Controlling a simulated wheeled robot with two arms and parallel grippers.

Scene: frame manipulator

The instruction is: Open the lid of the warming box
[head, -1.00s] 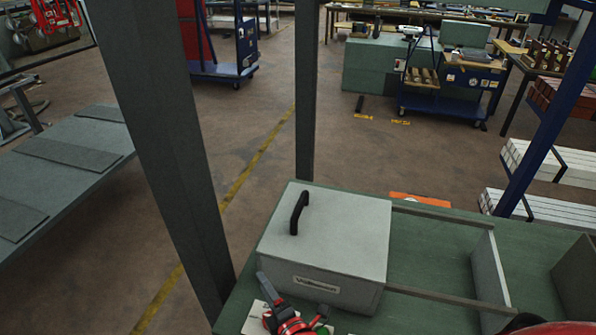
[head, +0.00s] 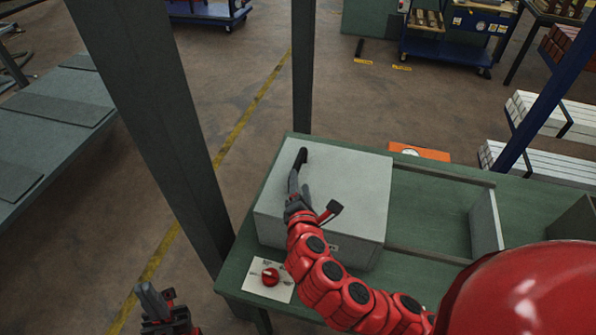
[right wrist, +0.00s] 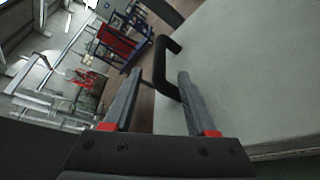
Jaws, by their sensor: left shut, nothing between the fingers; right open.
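The warming box (head: 355,205) is a pale grey box on the green bench, with its lid (head: 345,170) down flat. A black handle (head: 301,157) stands at the left side of the lid. My right gripper (head: 299,185) is at the near end of the handle, open. In the right wrist view the handle (right wrist: 162,65) shows between and just beyond the tips of the open fingers (right wrist: 160,75); I cannot tell whether they touch it. My left gripper (head: 157,292) is shut and empty, low at the left, apart from the box.
A white panel with a red knob (head: 270,277) lies in front of the box. A grey upright post (head: 150,130) stands left of it, and a thinner post (head: 303,70) behind. Rails and a divider (head: 486,222) are on the bench (head: 430,215) to the right.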

